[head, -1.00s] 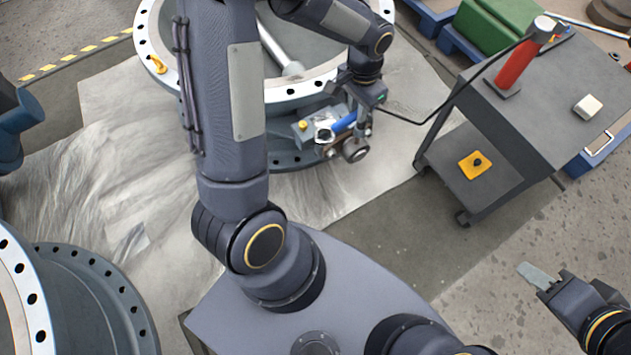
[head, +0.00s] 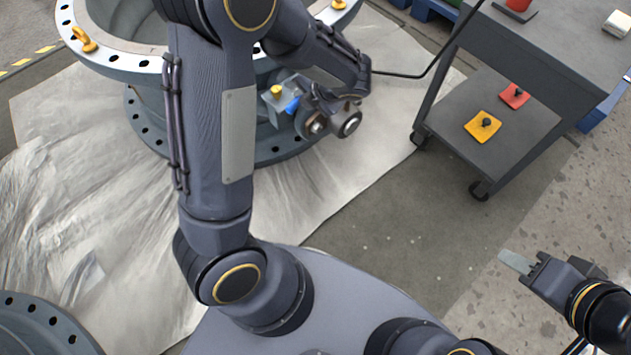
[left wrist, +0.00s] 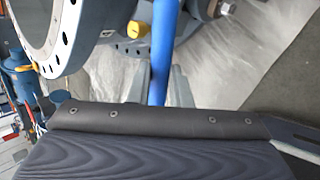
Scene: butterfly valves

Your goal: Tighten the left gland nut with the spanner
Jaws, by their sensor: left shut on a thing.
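The spanner's blue handle (left wrist: 162,50) runs upward between the two grey fingers of my left gripper (left wrist: 157,88) in the left wrist view. My left gripper is shut on it. In the head view only a short blue piece of the spanner (head: 292,106) shows beside the valve, and my arm hides most of the left gripper. The spanner's head is hidden. Grey round fittings (head: 349,124) show at the valve's side; I cannot make out the left gland nut among them. My right gripper (head: 515,262) is at the lower right, away from the valve; its finger gap cannot be made out.
The large flanged valve (head: 118,62) stands on a crumpled pale sheet (head: 90,200). A blue-grey block with a yellow knob (head: 277,90) is beside the fittings. A dark cart (head: 545,45) stands at right, with yellow (head: 478,130) and red pads (head: 510,98) on its lower shelf.

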